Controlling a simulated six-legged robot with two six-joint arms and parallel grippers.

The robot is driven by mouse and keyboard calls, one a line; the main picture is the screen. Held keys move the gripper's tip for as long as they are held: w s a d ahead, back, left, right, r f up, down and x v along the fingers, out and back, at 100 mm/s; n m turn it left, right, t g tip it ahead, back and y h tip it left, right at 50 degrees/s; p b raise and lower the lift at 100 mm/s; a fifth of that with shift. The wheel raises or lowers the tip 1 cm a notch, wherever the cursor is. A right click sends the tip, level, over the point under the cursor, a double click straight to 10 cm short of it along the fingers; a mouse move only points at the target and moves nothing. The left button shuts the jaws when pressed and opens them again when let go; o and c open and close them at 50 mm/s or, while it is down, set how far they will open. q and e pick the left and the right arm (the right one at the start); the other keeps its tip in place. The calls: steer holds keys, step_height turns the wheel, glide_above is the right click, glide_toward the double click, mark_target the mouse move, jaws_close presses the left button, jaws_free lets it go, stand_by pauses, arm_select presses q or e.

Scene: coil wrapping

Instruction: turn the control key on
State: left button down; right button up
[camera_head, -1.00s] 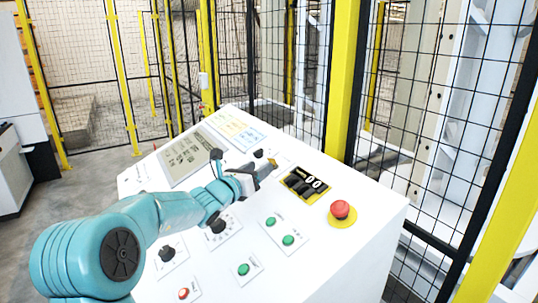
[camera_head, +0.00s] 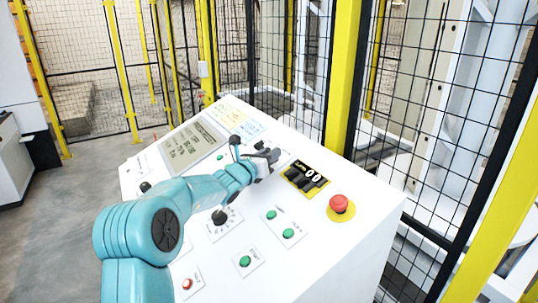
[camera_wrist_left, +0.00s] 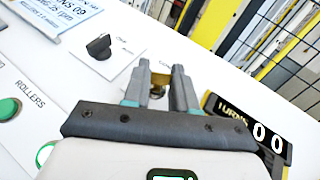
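The control key appears as a small brass-yellow piece (camera_wrist_left: 160,78) on the white sloped panel in the left wrist view. It sits between the two fingers of my left gripper (camera_wrist_left: 162,84), which stand apart on either side of it. I cannot tell whether the fingers touch it. In the head view my left gripper (camera_head: 270,155) is low over the upper right of the panel and hides the key. My right gripper is not in view.
Beside the gripper are a black knob (camera_wrist_left: 100,46) and the black turns counter (camera_head: 305,178). A red emergency button (camera_head: 340,205) and green buttons (camera_head: 288,234) lie lower on the panel (camera_head: 330,260). A yellow-posted mesh fence (camera_head: 345,80) stands behind.

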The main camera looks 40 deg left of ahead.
arm_select(q)
steer(key=shift+a+r+m+t+h+p, duration=0.2)
steer(key=shift+m+t+h+p, duration=0.1)
steer(key=shift+m+h+p, duration=1.35)
steer(key=shift+m+h, duration=0.05)
steer(key=m+h, duration=0.1)
steer(key=m+h+p, duration=0.1)
steer(key=h, duration=0.1)
steer(key=shift+a+f, duration=0.1)
steer(key=shift+a, duration=0.1)
steer(key=shift+m+h+p, duration=0.5)
steer(key=shift+m+h, duration=0.6)
steer(key=shift+m, duration=0.1)
steer(key=c, duration=0.9)
jaws_free()
steer(key=shift+s, duration=0.25)
